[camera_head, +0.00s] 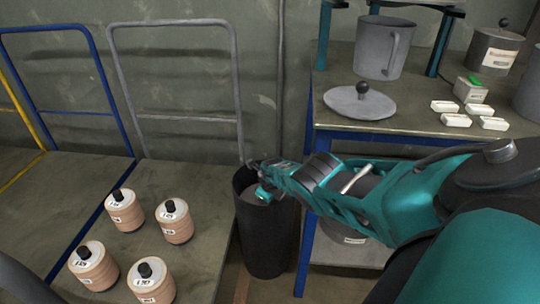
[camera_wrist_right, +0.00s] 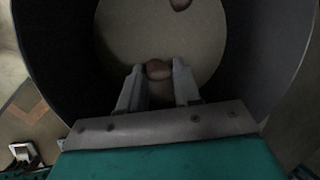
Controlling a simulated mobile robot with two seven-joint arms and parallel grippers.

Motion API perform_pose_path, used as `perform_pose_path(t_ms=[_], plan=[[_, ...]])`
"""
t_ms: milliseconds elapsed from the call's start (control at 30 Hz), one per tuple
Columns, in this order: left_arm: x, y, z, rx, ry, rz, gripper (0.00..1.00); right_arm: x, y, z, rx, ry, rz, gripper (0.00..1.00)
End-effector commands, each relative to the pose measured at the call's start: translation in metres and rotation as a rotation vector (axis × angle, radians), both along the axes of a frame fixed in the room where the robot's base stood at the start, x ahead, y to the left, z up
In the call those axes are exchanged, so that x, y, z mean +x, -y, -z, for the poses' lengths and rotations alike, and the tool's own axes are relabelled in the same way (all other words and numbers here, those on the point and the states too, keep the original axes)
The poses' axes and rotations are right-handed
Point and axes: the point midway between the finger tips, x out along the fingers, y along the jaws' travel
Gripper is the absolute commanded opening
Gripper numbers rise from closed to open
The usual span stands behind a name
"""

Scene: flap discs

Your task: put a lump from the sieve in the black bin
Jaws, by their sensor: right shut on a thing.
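The black bin (camera_head: 268,240) stands on the floor between the cart and the blue-framed table. My right gripper (camera_head: 258,178) is over the bin's mouth. In the right wrist view, its two fingers are shut on a small brown lump (camera_wrist_right: 158,69), held at their tips. Below it are the bin's dark wall (camera_wrist_right: 55,60) and a pale round surface inside (camera_wrist_right: 130,35). Another brown lump (camera_wrist_right: 180,4) shows against that surface at the top edge. I cannot make out the sieve for certain; my right arm hides part of the table and lower shelf. My left gripper is not in view.
Several ribbed tan jars with black knobs (camera_head: 124,213) stand on the cart at left. The table (camera_head: 325,135) holds a grey pot (camera_head: 383,48), a knobbed lid (camera_head: 358,103) and small white blocks (camera_head: 456,120). A grey vessel (camera_head: 345,247) sits on the lower shelf.

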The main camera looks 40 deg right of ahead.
Motion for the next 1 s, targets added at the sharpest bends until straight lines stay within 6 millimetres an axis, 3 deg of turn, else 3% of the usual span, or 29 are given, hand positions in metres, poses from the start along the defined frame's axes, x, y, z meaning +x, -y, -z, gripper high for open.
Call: perform_pose_path(t_ms=[600,633,900,1000], plan=[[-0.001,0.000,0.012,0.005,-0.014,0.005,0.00,-0.002,0.000,0.013,-0.001,-0.001,0.001,0.04],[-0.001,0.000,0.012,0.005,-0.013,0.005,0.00,-0.002,0.000,0.014,-0.001,-0.002,0.001,0.34],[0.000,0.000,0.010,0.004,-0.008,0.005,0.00,-0.004,0.000,0.016,-0.001,-0.005,-0.001,0.59],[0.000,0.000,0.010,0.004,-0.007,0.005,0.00,-0.004,-0.001,0.017,-0.001,-0.005,-0.001,0.59]])
